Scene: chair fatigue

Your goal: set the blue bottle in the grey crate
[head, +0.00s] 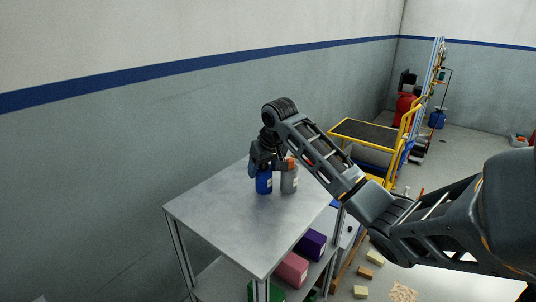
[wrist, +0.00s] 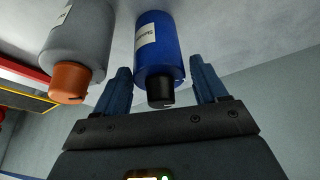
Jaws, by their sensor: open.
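The blue bottle (head: 264,182) stands on the grey top of a shelf unit, near its far right edge. It has a white label and a black cap. In the wrist view the blue bottle (wrist: 158,48) is between the two blue fingers of my gripper (wrist: 159,78). The fingers are open, with a visible gap on each side. In the head view my gripper (head: 265,157) is over the bottle's top and hides its cap. I cannot make out the grey crate for certain; a small greyish container (head: 519,141) lies on the floor at the far right.
A grey bottle (head: 289,181) with an orange cap stands close to the right of the blue one. The shelf top (head: 228,217) is otherwise clear. Pink (head: 291,270) and purple (head: 311,243) boxes sit on the lower shelf. A yellow-framed cart (head: 375,133) stands behind.

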